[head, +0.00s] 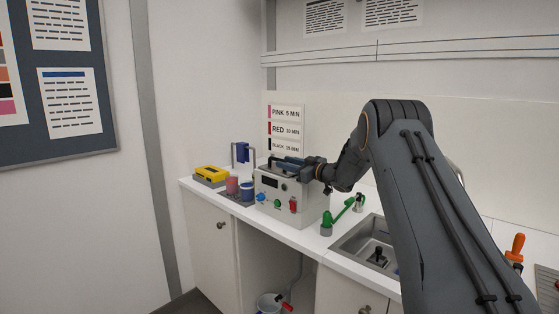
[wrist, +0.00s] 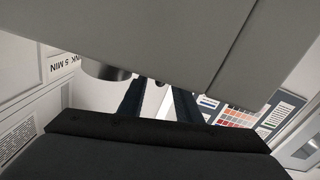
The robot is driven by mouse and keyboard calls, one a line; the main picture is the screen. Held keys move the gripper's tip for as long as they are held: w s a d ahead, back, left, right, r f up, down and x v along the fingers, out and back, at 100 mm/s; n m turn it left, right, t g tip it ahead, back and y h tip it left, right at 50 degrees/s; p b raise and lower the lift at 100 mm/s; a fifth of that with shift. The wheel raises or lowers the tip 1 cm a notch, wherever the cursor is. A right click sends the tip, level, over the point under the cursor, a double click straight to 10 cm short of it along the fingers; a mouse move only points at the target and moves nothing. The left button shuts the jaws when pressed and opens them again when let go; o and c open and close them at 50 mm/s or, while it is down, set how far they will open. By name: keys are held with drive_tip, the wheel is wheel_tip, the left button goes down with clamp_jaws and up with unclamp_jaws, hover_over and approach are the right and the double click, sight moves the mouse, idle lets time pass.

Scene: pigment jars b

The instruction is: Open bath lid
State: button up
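The bath (head: 274,196) is a grey box with a dark display, coloured knobs and a red switch on its front, standing on the counter. My gripper (head: 288,163) reaches in from the right, low over the bath's top. The lid is mostly covered by the gripper, and I cannot tell whether it is raised. In the wrist view, which is turned over, a large grey surface (wrist: 200,40) fills the top and hides the fingertips. The two dark fingers stand apart with background showing between them. A grey cylinder (wrist: 106,71) is beside them. Contact with a handle is not visible.
A yellow box (head: 210,174), a red jar (head: 232,185) and a blue jar (head: 247,191) stand left of the bath. A green-handled item (head: 338,215) and the sink (head: 365,243) lie to the right. A sign (head: 286,127) stands behind.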

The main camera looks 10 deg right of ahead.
drive_tip(key=shift+p+x, duration=0.35)
drive_tip(key=shift+x, duration=1.35)
clamp_jaws()
